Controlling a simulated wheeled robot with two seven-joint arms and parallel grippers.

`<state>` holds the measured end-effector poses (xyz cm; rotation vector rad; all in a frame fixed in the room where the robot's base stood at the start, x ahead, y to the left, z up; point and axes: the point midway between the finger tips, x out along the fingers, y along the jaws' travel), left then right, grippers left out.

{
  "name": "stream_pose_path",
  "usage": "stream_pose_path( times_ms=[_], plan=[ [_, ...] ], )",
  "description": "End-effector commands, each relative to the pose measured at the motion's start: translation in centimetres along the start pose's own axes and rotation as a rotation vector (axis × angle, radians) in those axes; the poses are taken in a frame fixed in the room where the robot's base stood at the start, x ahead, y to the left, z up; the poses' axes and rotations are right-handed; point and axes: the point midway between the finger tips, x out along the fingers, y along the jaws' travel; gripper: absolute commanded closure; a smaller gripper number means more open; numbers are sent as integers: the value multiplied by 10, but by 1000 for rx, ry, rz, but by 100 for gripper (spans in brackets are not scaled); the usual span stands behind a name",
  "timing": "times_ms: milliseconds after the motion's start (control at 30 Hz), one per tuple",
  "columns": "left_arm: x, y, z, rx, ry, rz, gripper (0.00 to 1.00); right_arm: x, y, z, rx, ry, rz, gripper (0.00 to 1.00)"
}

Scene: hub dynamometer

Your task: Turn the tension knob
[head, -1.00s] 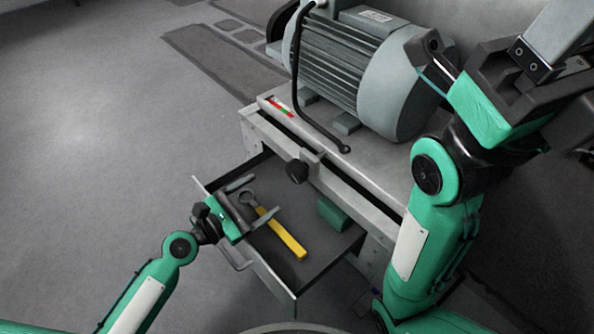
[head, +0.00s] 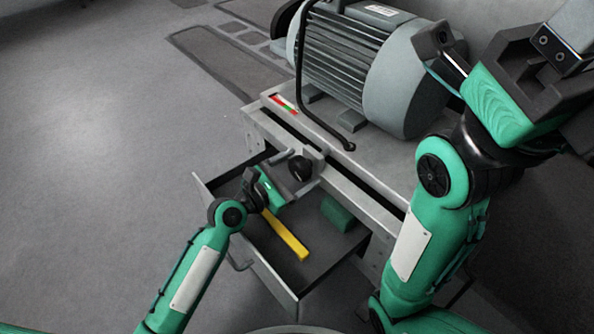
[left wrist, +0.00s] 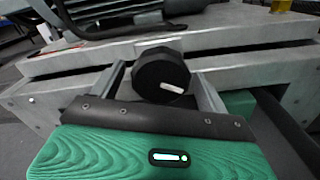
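The black tension knob (head: 300,168) is on the front of the grey bench under the motor. In the left wrist view the knob (left wrist: 161,75) stands between my left gripper's two grey fingers (left wrist: 162,85). They are spread, with a narrow gap visible on the knob's left; contact on its right cannot be told. In the head view my left gripper (head: 292,175) reaches the knob from the front left, above the drawer. My right gripper (head: 505,45) is raised at the upper right, close to the camera, empty, its fingers apart.
An open drawer (head: 275,277) below the knob holds a yellow-handled tool (head: 287,236) and a green block (head: 338,214). The large grey motor (head: 375,65) and its black cable sit on the bench top. A red-white-green gauge strip (head: 284,104) lies near the bench's left edge.

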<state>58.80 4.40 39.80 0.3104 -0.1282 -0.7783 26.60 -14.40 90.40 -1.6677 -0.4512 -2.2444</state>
Motion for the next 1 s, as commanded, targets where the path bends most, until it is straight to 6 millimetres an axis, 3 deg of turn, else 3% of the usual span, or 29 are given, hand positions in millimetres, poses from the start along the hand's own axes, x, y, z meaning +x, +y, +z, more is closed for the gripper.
stream_pose_path(
  times_ms=[33, 233, 667, 1000],
  plan=[
    [0, 0, 0, 0, 0, 0, 31, 0, 0, 0, 0, 0, 0, 46],
    [0, 0, 0, 0, 0, 0, 68, 0, 0, 0, 0, 1, 1, 46],
    [0, 1, 1, 87, 1, 0, 67, 5, 2, 3, 1, -3, 7, 46],
    [-1, 2, 2, 366, 3, -2, 67, 14, 6, 8, -1, -14, 5, 46]
  ],
)
